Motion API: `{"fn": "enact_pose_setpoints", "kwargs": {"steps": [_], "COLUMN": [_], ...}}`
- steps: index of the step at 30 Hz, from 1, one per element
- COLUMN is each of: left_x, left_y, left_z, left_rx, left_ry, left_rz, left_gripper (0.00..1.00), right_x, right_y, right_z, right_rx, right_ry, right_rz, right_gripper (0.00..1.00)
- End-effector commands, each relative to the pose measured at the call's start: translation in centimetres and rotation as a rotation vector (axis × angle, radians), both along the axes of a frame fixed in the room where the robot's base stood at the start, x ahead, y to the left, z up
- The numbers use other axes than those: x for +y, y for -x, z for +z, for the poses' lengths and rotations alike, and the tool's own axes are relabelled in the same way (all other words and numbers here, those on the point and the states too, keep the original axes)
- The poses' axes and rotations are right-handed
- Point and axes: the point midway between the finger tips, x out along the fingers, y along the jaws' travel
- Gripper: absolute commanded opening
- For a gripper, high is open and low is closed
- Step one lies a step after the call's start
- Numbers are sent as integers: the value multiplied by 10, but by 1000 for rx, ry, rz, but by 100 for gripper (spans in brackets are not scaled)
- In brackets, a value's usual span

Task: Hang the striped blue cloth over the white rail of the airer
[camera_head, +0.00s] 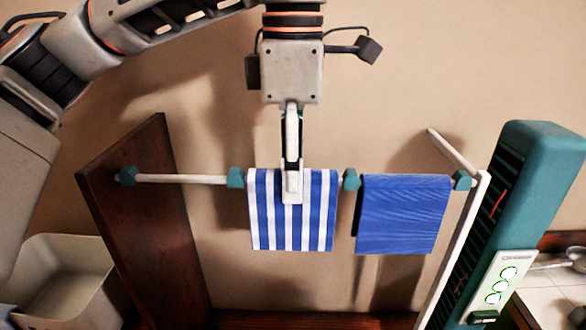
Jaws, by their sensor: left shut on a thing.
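The blue-and-white striped cloth (318,215) hangs at the airer's white rail (185,179), between two green clips. Its front hangs straight down below the rail, and the rail is hidden behind it. My left gripper (292,190) comes down from above and is shut on the cloth's upper middle. I cannot see how much cloth lies behind the rail. My right gripper is not in view.
A plain blue cloth (403,215) hangs on the same rail to the right. A dark wood panel (150,215) stands at left, with a cream bin (62,270) below. A green unit (540,170) with a white control panel stands at right.

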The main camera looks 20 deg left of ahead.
Motion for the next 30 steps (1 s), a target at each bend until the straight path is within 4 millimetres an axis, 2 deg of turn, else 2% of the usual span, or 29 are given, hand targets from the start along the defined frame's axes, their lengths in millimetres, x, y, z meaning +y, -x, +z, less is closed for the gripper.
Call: {"fn": "enact_pose_setpoints", "kwargs": {"steps": [5,6,8,20,25,30], "left_x": [0,0,0,0,0,0], "left_y": [0,0,0,0,0,0], "left_z": [0,0,0,3,23,57], "left_rx": [0,0,0,-1,-4,-5], "left_ry": [0,0,0,0,1,1], "left_rz": [0,0,0,0,2,4], "left_gripper": [0,30,44,44,44,44], "right_x": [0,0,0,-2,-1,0], "right_y": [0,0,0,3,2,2], "right_z": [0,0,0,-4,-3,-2], "right_rx": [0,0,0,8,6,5], "right_ry": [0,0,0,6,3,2], "right_rz": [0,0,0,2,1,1], "right_gripper": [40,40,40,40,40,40]}}
